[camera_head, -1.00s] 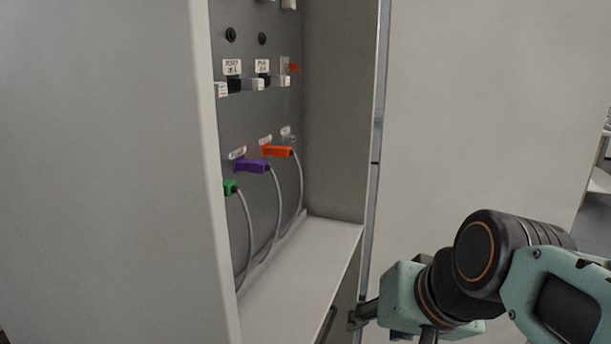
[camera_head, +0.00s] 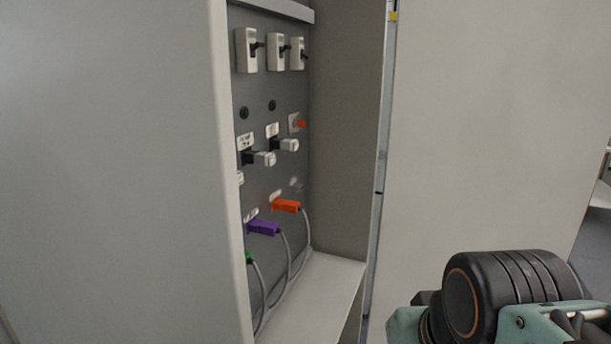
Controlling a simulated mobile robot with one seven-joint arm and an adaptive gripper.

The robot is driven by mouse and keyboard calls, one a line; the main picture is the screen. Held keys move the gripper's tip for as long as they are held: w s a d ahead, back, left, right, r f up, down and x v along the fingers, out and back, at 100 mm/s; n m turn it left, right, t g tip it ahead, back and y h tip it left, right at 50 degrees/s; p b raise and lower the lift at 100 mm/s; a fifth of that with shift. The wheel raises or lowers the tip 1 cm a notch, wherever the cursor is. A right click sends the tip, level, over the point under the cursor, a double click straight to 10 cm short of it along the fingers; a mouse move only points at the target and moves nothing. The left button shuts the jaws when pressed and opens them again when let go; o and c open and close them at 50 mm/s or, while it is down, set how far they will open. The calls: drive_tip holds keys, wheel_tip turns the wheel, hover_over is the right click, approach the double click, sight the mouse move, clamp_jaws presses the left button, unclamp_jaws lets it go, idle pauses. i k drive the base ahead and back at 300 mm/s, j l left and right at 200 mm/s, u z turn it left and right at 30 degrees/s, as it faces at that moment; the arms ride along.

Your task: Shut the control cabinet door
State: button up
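The control cabinet (camera_head: 340,140) stands open. Its interior shows a grey back panel with switches and plugs. A wide pale panel on the right, which appears to be the cabinet door (camera_head: 490,130), stands swung out from the far side of the opening. A metal strip (camera_head: 382,150) runs down its left edge. My arm (camera_head: 490,300) is in the lower right, in front of this panel in the picture. My gripper is below the frame, so its fingers and any contact are hidden.
A large grey panel (camera_head: 120,160), apparently the cabinet's near side, fills the left. Purple (camera_head: 263,228) and orange (camera_head: 286,206) plugs trail grey cables inside, above a white shelf (camera_head: 325,285). Part of the room shows at the far right edge.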

sight(499, 125)
drive_tip(key=z, duration=2.15)
drive_tip(key=i+l+z, duration=0.1)
drive_tip(key=z, duration=0.25)
drive_tip(key=i+z, duration=0.35)
drive_tip(key=i+l+u, duration=0.1)
drive_tip(key=i+u, duration=0.35)
drive_tip(key=i, duration=0.7)
drive_tip(key=i+l+u, duration=0.2)
drive_tip(key=i, duration=1)
drive_tip(key=i+u, duration=0.35)
drive_tip(key=i, duration=0.8)
drive_tip(key=i+u, duration=0.4)
drive_tip(key=i+l+u, duration=0.1)
drive_tip(key=i+u, duration=0.35)
drive_tip(key=i, duration=0.1)
